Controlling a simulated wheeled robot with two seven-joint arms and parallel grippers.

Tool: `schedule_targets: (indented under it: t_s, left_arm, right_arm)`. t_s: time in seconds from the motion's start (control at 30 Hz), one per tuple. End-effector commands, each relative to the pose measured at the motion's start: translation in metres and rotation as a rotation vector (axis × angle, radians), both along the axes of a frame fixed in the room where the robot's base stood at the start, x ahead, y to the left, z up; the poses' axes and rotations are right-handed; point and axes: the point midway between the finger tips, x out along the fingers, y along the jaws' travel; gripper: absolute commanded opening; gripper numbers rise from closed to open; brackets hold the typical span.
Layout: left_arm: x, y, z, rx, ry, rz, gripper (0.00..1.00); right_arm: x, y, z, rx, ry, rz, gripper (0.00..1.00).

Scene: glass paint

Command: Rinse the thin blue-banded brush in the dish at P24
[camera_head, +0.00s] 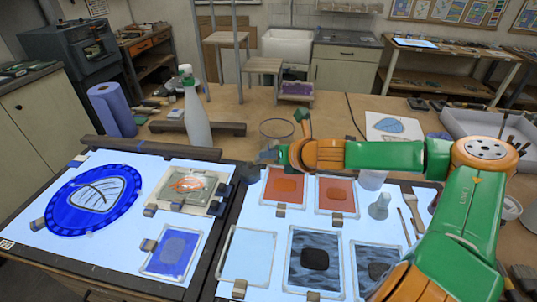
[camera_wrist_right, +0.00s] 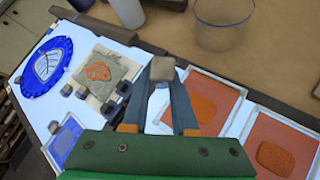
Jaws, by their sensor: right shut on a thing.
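My right gripper (camera_head: 262,162) reaches left over the gap between the two lit panels. In the wrist view its two fingers (camera_wrist_right: 162,85) are shut on a small grey-beige block (camera_wrist_right: 162,69) at their tips. A clear glass dish (camera_head: 277,132) stands on the table behind the gripper, and it also shows in the wrist view (camera_wrist_right: 226,25). Thin brushes (camera_head: 404,226) lie at the right of the right panel, apart from the gripper; I cannot tell which has a blue band. No P24 label is readable. My left gripper is out of view.
The left panel holds a round blue glass piece (camera_head: 95,200). Orange tiles (camera_head: 284,187) and dark tiles (camera_head: 315,258) with small blocks lie on the right panel. A white spray bottle (camera_head: 194,110) and blue roll (camera_head: 112,110) stand behind. A glass flask (camera_head: 379,206) stands near the brushes.

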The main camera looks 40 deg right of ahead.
Motion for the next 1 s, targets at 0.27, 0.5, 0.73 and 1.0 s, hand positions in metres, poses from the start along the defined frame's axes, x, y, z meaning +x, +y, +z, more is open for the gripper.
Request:
schedule_targets:
  t_s: [0.27, 0.5, 0.73, 1.0]
  left_arm:
    - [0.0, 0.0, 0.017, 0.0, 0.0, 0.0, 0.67]
    - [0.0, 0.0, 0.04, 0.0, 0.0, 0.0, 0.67]
    - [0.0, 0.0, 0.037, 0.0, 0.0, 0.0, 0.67]
    - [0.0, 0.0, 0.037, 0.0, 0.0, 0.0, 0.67]
  right_arm:
    - [-0.009, -0.002, 0.017, 0.002, -0.001, -0.001, 0.0]
    - [-0.009, -0.003, 0.046, -0.002, -0.002, -0.001, 0.0]
    - [-0.009, -0.002, 0.059, 0.003, -0.002, -0.001, 0.0]
    - [-0.009, -0.002, 0.059, 0.003, -0.002, -0.001, 0.0]
